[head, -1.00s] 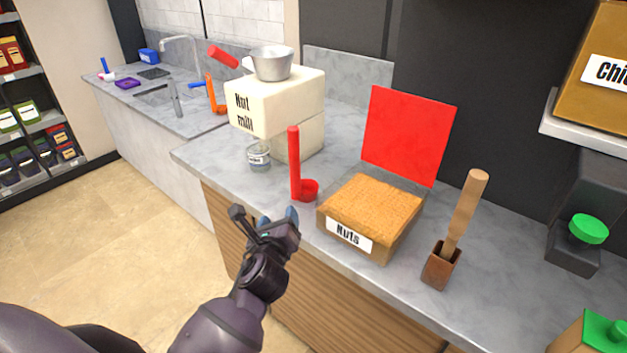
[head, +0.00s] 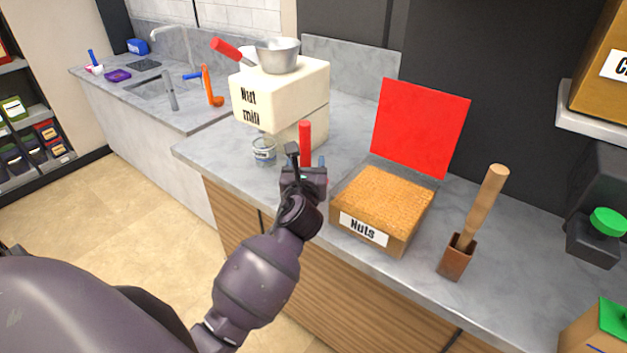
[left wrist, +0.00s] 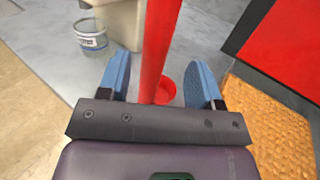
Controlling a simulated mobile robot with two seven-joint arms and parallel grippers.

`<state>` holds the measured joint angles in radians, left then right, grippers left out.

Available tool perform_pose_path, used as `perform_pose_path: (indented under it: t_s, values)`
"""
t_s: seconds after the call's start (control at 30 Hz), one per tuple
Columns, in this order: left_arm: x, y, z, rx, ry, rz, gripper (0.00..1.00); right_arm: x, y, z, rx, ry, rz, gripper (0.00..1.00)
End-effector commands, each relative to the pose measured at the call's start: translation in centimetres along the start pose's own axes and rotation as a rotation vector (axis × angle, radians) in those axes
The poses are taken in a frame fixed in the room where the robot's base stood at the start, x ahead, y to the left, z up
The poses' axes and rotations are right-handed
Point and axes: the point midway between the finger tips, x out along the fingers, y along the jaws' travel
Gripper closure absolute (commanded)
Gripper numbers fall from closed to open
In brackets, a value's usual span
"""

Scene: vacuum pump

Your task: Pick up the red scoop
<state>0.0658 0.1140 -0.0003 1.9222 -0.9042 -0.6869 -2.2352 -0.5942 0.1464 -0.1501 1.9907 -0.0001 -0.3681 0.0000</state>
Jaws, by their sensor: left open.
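The red scoop stands upright on the grey counter; in the head view only the upper part of its handle (head: 305,143) shows above my left gripper. My left gripper (head: 305,165) is open in front of the scoop and hides its lower part. In the left wrist view the red handle (left wrist: 158,50) rises between the two blue fingertips (left wrist: 163,82), with a gap on either side. The scoop's red cup (left wrist: 166,90) shows low between the fingers, partly hidden by the gripper. My right gripper is not in view.
The nut box (head: 382,205) with its raised red lid (head: 420,128) stands just right of the gripper. The nut mill (head: 280,95) carrying a metal pot (head: 278,55) is behind. A small glass jar (head: 264,151) is close on the left. A wooden-handled tool in a brown holder (head: 457,258) stands right.

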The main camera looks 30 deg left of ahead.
Motion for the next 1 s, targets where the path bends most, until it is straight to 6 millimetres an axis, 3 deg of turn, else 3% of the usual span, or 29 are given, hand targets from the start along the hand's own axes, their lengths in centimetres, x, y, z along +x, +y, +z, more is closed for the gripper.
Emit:
perform_pose_path:
  t_s: [0.27,0.6,0.87,1.0]
  values:
    - [1.9,0.1,0.1,-0.002,-0.001,0.0,0.41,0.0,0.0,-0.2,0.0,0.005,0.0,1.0]
    - [5.9,0.5,0.1,-0.002,0.0,-0.001,0.41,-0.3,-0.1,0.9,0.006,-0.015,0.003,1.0]
    - [6.2,0.5,0.1,-0.002,0.0,-0.001,0.41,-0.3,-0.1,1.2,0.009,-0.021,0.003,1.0]
    - [6.2,0.5,0.1,-0.002,0.0,-0.001,0.58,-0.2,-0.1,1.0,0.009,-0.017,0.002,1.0]
